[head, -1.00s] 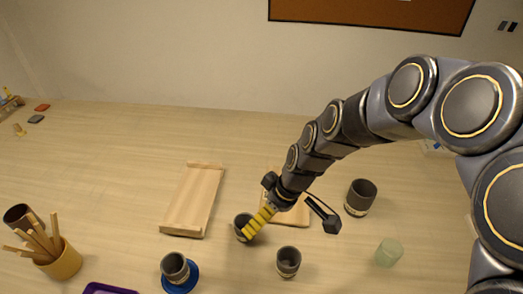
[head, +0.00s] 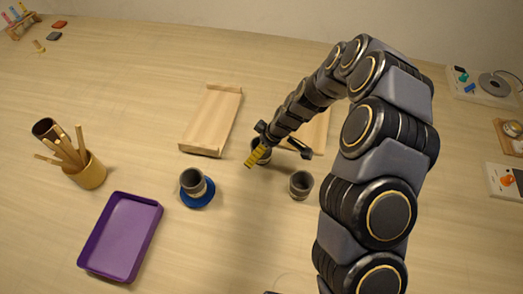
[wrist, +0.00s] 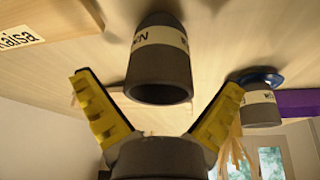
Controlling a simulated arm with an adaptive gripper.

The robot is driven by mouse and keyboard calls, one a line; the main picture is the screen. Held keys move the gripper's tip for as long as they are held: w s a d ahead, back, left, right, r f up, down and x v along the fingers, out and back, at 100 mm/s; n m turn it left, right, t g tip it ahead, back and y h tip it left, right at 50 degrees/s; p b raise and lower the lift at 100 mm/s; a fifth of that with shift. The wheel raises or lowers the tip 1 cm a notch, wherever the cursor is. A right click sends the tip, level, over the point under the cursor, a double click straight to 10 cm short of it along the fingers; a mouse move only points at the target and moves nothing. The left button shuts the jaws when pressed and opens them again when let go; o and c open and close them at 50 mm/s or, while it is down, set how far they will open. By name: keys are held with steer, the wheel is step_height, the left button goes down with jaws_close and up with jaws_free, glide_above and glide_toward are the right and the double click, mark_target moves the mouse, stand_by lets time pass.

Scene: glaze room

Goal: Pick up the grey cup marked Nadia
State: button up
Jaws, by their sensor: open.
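A dark grey cup (wrist: 160,68) stands between the two yellow fingers of my gripper (wrist: 158,82) in the wrist view, with a gap on each side. In the head view this cup (head: 265,147) is partly hidden behind my gripper (head: 257,156), which is open and empty. A similar grey cup (head: 193,182) stands on a blue saucer (head: 206,201) to the left. Another grey cup (head: 301,184) stands to the right, near my arm. Their label names are not readable here.
A wooden board (head: 212,120) lies behind left, and another (head: 319,130) is partly behind my arm. A purple tray (head: 120,238) and a pot of wooden tools (head: 89,172) are at the left.

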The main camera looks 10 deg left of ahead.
steer(key=shift+x, duration=0.8)
steer(key=shift+w, duration=0.1)
steer(key=c, duration=1.1)
steer(key=shift+c, duration=0.2)
steer(key=shift+r, duration=0.15)
